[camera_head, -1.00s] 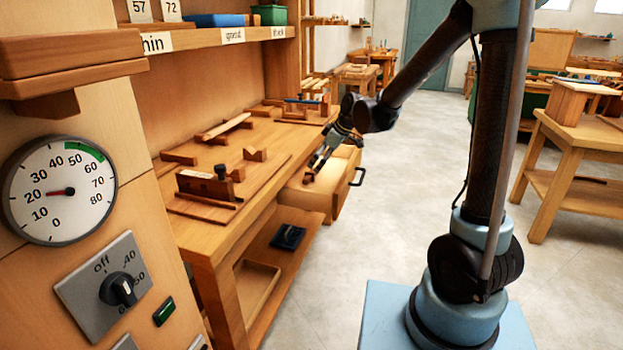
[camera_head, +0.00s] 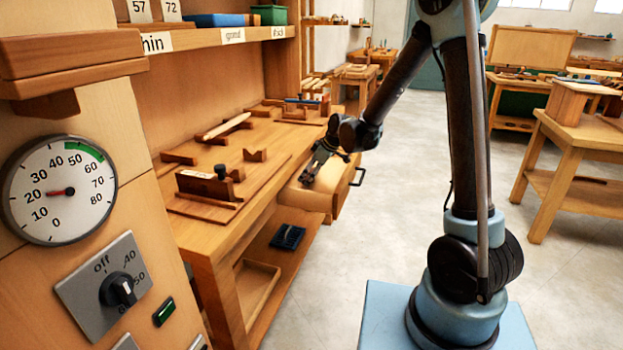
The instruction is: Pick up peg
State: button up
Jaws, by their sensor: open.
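My gripper (camera_head: 308,179) is small in the head view, pointing down over the open drawer (camera_head: 327,203) of the workbench. Its jaws are open. I see nothing held between them, though they are too small here to show detail. I cannot make out a peg for certain. The drawer's inside is partly hidden by my gripper and wrist, so a small peg there could be covered. A pale rod (camera_head: 224,127) lies on the workbench top, behind and left of my gripper; I cannot tell whether it is the peg.
The workbench (camera_head: 215,250) carries a wooden plane (camera_head: 207,186) and several wood pieces. A shelf (camera_head: 215,37) runs above it. A black tray (camera_head: 288,237) lies on the lower shelf. A gauge (camera_head: 60,190) stands close at left. The floor (camera_head: 400,210) right of the drawer is clear.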

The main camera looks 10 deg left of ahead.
jog(key=shift+w+a+f, duration=0.1)
jog(key=shift+a+f, duration=0.05)
jog(key=shift+f, duration=0.2)
jog(key=shift+c, duration=0.6)
jog(key=c, duration=1.5)
jog(key=shift+o, duration=0.2)
